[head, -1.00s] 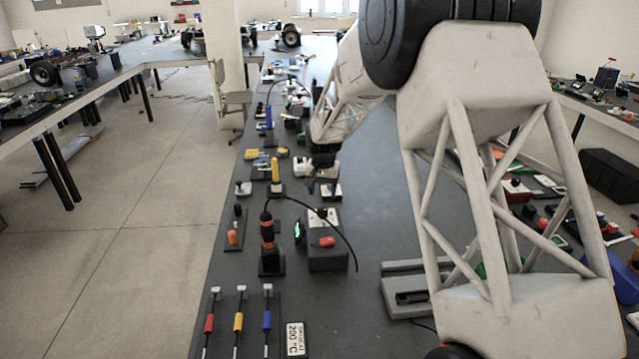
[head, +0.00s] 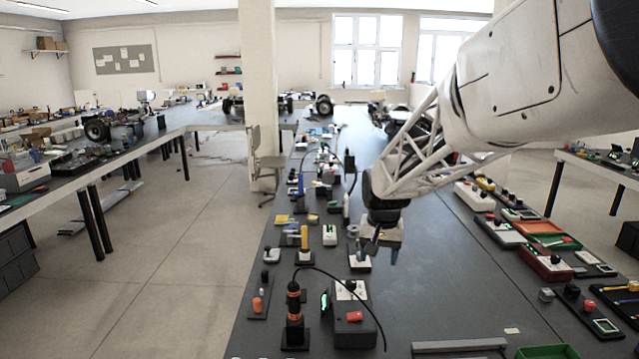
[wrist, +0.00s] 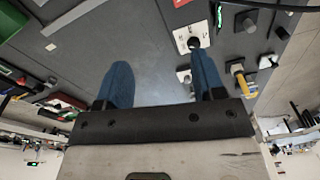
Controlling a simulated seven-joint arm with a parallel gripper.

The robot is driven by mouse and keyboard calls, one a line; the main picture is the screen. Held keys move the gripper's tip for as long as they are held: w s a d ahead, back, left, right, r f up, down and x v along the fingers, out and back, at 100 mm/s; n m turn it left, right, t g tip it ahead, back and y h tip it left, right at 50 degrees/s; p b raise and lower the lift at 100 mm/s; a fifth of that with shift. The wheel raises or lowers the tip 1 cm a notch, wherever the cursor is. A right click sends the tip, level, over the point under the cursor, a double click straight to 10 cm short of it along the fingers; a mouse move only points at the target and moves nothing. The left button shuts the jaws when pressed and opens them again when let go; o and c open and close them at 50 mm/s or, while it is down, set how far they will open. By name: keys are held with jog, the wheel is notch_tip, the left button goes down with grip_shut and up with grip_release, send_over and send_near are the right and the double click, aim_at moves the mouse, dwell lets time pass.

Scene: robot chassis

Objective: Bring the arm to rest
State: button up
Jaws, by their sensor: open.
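My gripper (head: 378,250) hangs from my white lattice arm over the dark workbench (head: 440,290), at the middle right of the head view. Its blue fingers point down. In the wrist view the gripper (wrist: 160,85) shows two blue fingers spread wide apart with nothing between them. In the head view the fingers are near a small white device (head: 360,264) on the bench. I cannot tell the exact height of the fingertips above the bench.
A black-and-orange tool (head: 293,312) on a stand and a dark box with a red button (head: 352,325) stand in front of the gripper. Several devices line the bench's left side. A red box (head: 545,262) lies at right. The bench middle is mostly clear.

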jog(key=s+d+r+n, duration=0.1)
jog(key=s+d, duration=0.1)
jog(key=s, duration=1.6)
jog(key=s+d+r+n+t, duration=0.1)
jog(key=s+d+r, duration=0.1)
jog(key=s, duration=1.6)
jog(key=shift+r+t, duration=0.25)
jog(key=shift+t, duration=0.05)
